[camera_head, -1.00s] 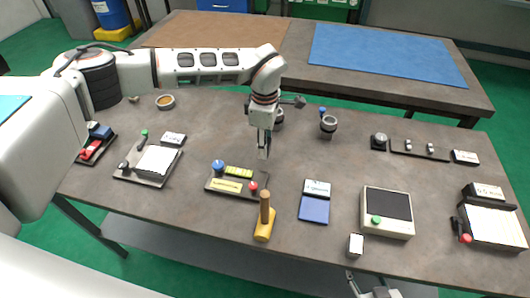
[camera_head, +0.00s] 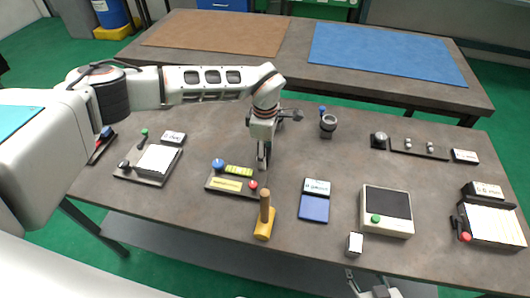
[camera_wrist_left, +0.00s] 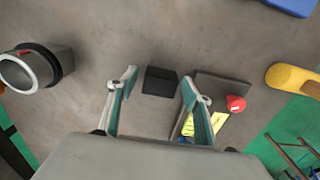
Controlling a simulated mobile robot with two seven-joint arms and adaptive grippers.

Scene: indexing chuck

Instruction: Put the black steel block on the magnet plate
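A small black block (camera_wrist_left: 160,82) lies on the table in the left wrist view, between and just beyond the fingertips of my left gripper (camera_wrist_left: 158,86). That gripper is open, its two fingers apart and not touching the block. In the head view my left gripper (camera_head: 263,163) points down near the table, and the block is hidden or too dark to pick out there. Just in front is a dark plate (camera_head: 262,190) with a blue knob, a yellow label and a red button. I cannot read which fixture is the magnet plate. My right gripper (camera_head: 372,291) shows only partly at the bottom edge.
A blue pad (camera_head: 314,208), a screened box (camera_head: 387,212) and a small white block (camera_head: 355,243) are to the right. A grey cup (camera_head: 328,126) stands behind. The table between these is bare.

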